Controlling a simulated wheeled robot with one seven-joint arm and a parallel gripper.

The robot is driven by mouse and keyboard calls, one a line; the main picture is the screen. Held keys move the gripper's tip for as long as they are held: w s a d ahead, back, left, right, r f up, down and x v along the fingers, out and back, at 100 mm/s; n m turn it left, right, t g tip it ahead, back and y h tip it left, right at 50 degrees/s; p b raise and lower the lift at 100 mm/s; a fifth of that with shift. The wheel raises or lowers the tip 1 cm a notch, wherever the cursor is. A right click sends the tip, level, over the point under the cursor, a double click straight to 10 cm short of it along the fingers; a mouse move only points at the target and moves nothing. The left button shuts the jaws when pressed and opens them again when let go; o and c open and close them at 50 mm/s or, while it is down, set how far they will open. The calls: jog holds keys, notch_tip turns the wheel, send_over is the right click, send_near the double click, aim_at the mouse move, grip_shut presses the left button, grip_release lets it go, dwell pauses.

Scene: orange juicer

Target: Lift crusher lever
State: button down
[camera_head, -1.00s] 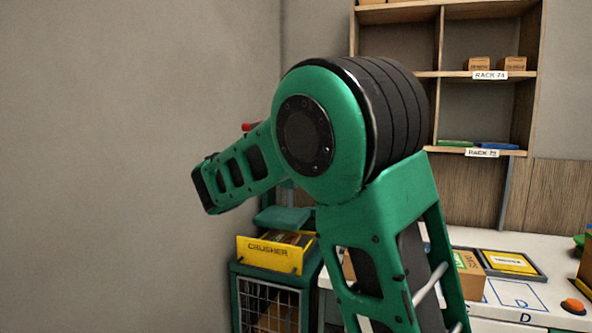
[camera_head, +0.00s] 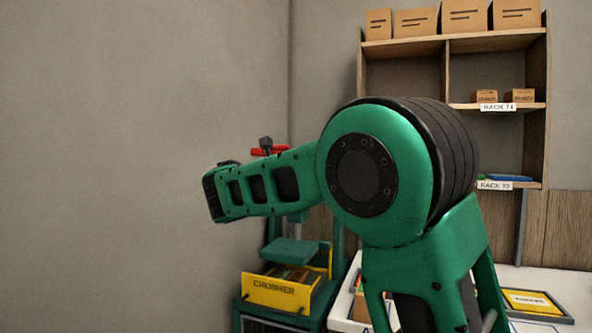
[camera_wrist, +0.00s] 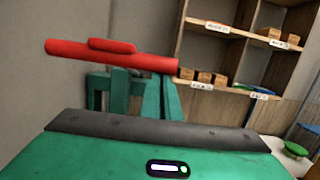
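The crusher is a green frame with a yellow box marked CRUSHER (camera_head: 282,292) and a green press plate (camera_head: 295,252) above it. Its red lever (camera_wrist: 112,53) runs across the upper left of the wrist view, on green supports (camera_wrist: 130,90). In the head view only a small red part of the lever (camera_head: 268,151) shows above my forearm. My gripper's green and dark body (camera_wrist: 155,135) fills the bottom of the wrist view, below and apart from the lever in the picture. Its fingers are not visible, so I cannot tell their opening or any contact.
A wooden rack (camera_head: 452,42) with several cardboard boxes stands against the back wall. A white table (camera_head: 560,300) with a yellow-labelled panel (camera_head: 533,304) is at the lower right. My arm hides part of the crusher. The left wall is bare.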

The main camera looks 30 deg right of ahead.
jog(key=shift+f, duration=2.05)
jog(key=s+a+r, duration=0.5)
jog(key=s+a, duration=0.1)
jog(key=shift+a, duration=0.4)
jog(key=shift+s+r, duration=0.1)
jog(key=s+d+f+m+g+y, duration=0.2)
jog(key=s+d+f+m+g, duration=0.1)
jog(key=d+f+m, duration=0.45)
jog(key=s+d+f+m+g+y, duration=0.2)
jog(key=s+d+f+m+y, duration=0.15)
jog(key=d+f, duration=0.6)
jog(key=s+d+f+m+g+y, duration=0.1)
jog(key=s+f+m+g+y, duration=0.25)
jog(key=s+f+m, duration=0.65)
jog(key=s+a+f+m+g+y, duration=0.1)
jog(key=s+a+f+m+y, duration=0.1)
jog(key=s, duration=0.6)
jog(key=s+a+f+m+g+y, duration=0.2)
jog(key=s+a+f+m, duration=0.2)
jog(key=s+f+m, duration=0.2)
jog(key=s+a+f+m+g+y, duration=0.1)
jog(key=s+a+f+m, duration=0.3)
jog(key=s, duration=0.5)
notch_tip(320, 180, down, 2)
jog(key=shift+s+f+g+y, duration=0.15)
jog(key=shift+s+g+y, duration=0.25)
jog(key=shift+y, duration=0.1)
